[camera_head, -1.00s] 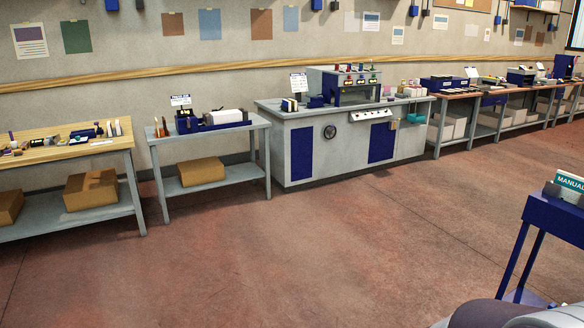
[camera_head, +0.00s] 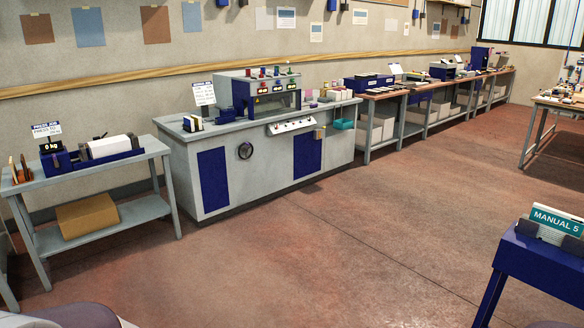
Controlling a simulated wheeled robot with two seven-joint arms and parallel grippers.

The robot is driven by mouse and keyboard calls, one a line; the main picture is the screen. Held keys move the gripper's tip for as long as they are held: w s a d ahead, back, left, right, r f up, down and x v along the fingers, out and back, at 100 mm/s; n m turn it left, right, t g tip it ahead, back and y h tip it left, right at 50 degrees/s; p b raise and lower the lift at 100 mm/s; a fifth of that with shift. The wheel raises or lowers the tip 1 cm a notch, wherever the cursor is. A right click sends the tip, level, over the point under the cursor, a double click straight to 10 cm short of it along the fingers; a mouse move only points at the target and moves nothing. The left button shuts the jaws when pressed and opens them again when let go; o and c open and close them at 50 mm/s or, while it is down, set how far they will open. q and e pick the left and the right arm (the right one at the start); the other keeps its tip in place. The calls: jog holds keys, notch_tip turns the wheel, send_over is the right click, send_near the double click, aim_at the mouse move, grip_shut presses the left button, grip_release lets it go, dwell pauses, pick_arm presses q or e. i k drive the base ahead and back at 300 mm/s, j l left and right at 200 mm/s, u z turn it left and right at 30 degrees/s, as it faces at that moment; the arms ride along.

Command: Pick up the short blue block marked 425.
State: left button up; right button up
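I cannot make out a short blue block marked 425 in this view; any small blocks on the benches are too small to read. Neither of my grippers shows clearly.
A grey cabinet bench (camera_head: 225,178) with a blue-and-grey machine (camera_head: 262,95) stands along the wall. A grey table (camera_head: 150,212) with a scale and white roll is left of it. A blue stand (camera_head: 545,262) with a "MANUAL 5" sign (camera_head: 556,222) is close at right. The floor between is clear.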

aim_at(188, 122)
jog(key=i, duration=2.95)
jog(key=i+u, duration=0.1)
jog(key=i, duration=0.4)
jog(key=i+l+u, duration=0.15)
jog(key=i, duration=0.35)
jog(key=i+l+u, duration=0.1)
jog(key=i, duration=0.4)
jog(key=i+l+u, duration=0.15)
jog(key=i, duration=0.35)
jog(key=i+l+u, duration=1)
jog(key=i+j+u, duration=0.25)
jog(key=i, duration=0.15)
jog(key=i+u, duration=0.25)
jog(key=i, duration=0.15)
